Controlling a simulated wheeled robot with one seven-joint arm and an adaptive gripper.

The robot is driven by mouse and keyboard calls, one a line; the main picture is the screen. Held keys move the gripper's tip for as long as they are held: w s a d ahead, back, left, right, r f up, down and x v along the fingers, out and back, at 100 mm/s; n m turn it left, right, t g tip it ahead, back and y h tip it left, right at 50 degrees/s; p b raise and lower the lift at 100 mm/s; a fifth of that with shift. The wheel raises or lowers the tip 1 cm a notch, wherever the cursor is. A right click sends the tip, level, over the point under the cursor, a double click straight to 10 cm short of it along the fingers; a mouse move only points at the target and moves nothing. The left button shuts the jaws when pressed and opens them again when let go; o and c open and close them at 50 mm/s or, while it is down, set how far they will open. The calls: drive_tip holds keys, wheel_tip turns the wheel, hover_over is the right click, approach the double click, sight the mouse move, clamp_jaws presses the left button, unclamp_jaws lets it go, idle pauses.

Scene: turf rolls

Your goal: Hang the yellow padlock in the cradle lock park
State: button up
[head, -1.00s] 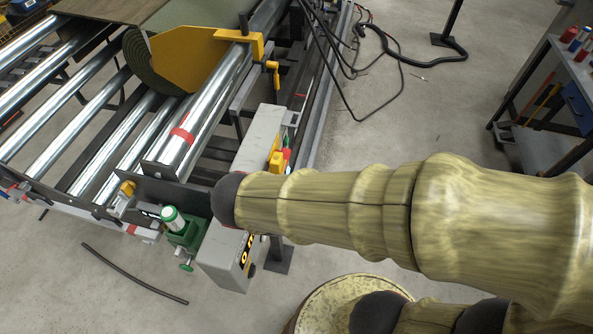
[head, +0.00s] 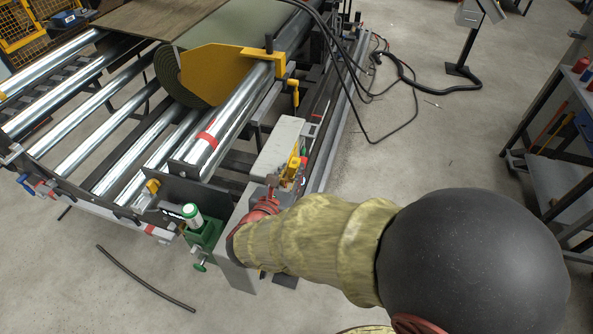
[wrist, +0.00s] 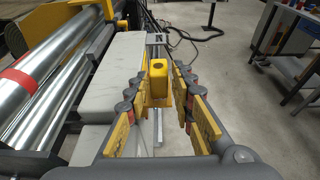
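In the wrist view my gripper (wrist: 158,95) has its two yellow-padded fingers spread apart. A yellow block (wrist: 158,70) with a dark spot on top stands between and just past the fingertips. A gap shows on its right; on its left the finger is very close, and contact is unclear. I cannot tell whether this block is the padlock or part of the lock park. In the head view my gripper (head: 284,182) reaches the right side of the grey box at the conveyor's end. Its yellow parts overlap there, so the padlock cannot be made out separately.
The grey box (wrist: 125,85) lies close to the left finger. Steel rollers (head: 215,125) and a yellow cradle plate (head: 215,72) are on the left. A green valve-like unit (head: 202,232) stands at the corner. Cables (head: 400,95) cross open floor behind; a workbench (head: 560,180) is at the right.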

drive_tip(key=b+x, duration=0.1)
drive_tip(key=x, duration=0.7)
drive_tip(key=shift+w, duration=0.25)
drive_tip(key=shift+c, duration=1.2)
clamp_jaws()
